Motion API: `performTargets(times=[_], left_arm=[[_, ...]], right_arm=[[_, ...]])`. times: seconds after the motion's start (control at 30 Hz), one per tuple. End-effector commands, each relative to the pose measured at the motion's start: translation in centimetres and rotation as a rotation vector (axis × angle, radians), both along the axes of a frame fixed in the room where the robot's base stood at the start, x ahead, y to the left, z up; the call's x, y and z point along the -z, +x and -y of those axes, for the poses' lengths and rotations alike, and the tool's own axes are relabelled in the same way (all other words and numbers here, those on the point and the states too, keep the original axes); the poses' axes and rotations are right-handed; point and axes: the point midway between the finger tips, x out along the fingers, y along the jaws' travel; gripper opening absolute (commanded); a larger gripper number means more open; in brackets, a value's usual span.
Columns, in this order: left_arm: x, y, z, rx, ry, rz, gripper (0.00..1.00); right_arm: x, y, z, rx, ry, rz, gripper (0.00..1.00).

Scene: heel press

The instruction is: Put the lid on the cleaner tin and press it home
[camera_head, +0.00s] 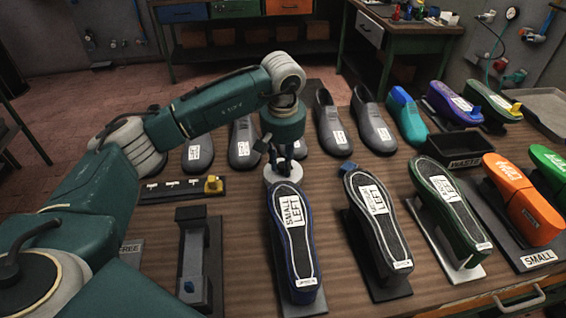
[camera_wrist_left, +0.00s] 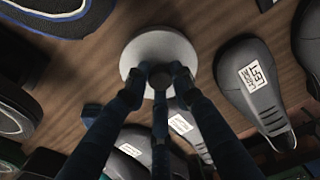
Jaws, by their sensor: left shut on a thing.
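A pale round lid (camera_head: 272,174) is under my left gripper (camera_head: 284,166), just behind the toe of the sole marked SMALL LEFT. In the left wrist view the fingers of my left gripper (camera_wrist_left: 160,76) close around a small dark knob at the middle of the lid (camera_wrist_left: 152,45). I cannot make out the cleaner tin; the lid would hide anything directly below it. I cannot tell whether the lid is resting on something or held clear. My right gripper is not in view.
The blue-edged sole block (camera_head: 293,240) stands just in front. A dark-edged sole (camera_head: 372,225) and a green-edged sole (camera_head: 448,215) stand to its right. Several grey shoes (camera_head: 333,125) line the back. A dark press-like stand (camera_head: 194,255) and a peg rack (camera_head: 178,190) are at left.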

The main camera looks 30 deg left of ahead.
Motion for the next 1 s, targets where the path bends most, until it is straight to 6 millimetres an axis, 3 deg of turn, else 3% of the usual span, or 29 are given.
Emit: performTargets(times=[0.4,0.43,0.5,0.73,0.83,1.0], left_arm=[[0.22,-0.13,0.04,0.001,0.0,-0.005,0.06],[0.23,-0.14,0.05,0.002,0.0,-0.005,0.29],[0.22,-0.13,0.04,0.001,0.0,-0.005,0.43],[0.17,-0.09,0.04,0.001,0.0,-0.003,0.45],[0.17,-0.09,0.04,0.001,0.0,-0.003,0.63],[0.14,-0.07,0.04,0.001,0.0,-0.002,0.65]], right_arm=[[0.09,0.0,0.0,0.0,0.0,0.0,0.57],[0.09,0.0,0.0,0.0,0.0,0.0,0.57],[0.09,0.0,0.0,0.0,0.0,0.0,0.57],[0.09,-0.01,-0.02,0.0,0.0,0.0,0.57],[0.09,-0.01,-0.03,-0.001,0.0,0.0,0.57],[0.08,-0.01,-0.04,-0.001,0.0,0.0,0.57]])
